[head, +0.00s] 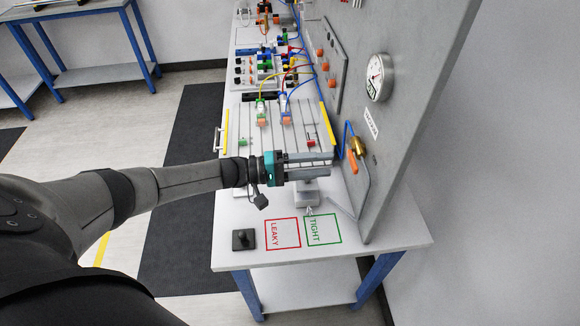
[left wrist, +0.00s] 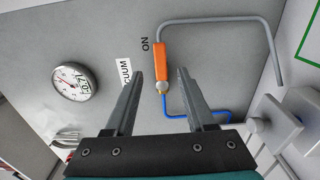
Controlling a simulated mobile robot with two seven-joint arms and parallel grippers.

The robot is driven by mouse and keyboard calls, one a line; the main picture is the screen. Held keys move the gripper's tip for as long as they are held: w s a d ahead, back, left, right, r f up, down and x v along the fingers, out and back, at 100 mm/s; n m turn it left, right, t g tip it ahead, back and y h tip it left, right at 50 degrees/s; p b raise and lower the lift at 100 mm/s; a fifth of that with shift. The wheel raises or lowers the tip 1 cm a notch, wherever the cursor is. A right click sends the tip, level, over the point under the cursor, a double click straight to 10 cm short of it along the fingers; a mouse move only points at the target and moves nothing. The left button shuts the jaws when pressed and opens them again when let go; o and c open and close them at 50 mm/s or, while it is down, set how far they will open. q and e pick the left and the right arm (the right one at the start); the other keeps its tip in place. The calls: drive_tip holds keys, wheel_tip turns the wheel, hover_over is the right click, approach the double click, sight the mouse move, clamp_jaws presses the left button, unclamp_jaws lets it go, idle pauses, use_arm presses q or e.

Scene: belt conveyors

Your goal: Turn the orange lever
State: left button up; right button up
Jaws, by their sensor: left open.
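The orange lever (head: 352,161) sits on a brass valve (head: 358,146) on the grey upright panel. In the left wrist view the orange lever (left wrist: 161,62) points up from the brass end (left wrist: 162,88), with the word ON beside it. My left gripper (head: 332,159) is open and empty in front of the panel, close to the valve. In the left wrist view its fingers (left wrist: 160,74) lie to either side of the lever's lower part in the picture. I cannot tell whether they touch it. My right gripper is not in view.
A round gauge (head: 379,77) and a VACUUM label (head: 371,123) are on the panel. A grey pipe (left wrist: 222,20) and blue tube (left wrist: 205,114) run beside the valve. Red LEAKY (head: 282,234) and green TIGHT (head: 323,230) squares mark the bench, near a black knobbed block (head: 243,239).

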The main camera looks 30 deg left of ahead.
use_arm(q)
drive_tip(key=b+v, duration=0.1)
drive_tip(key=v, duration=0.6)
drive_tip(key=shift+s+a, duration=0.15)
drive_tip(key=shift+a, duration=0.05)
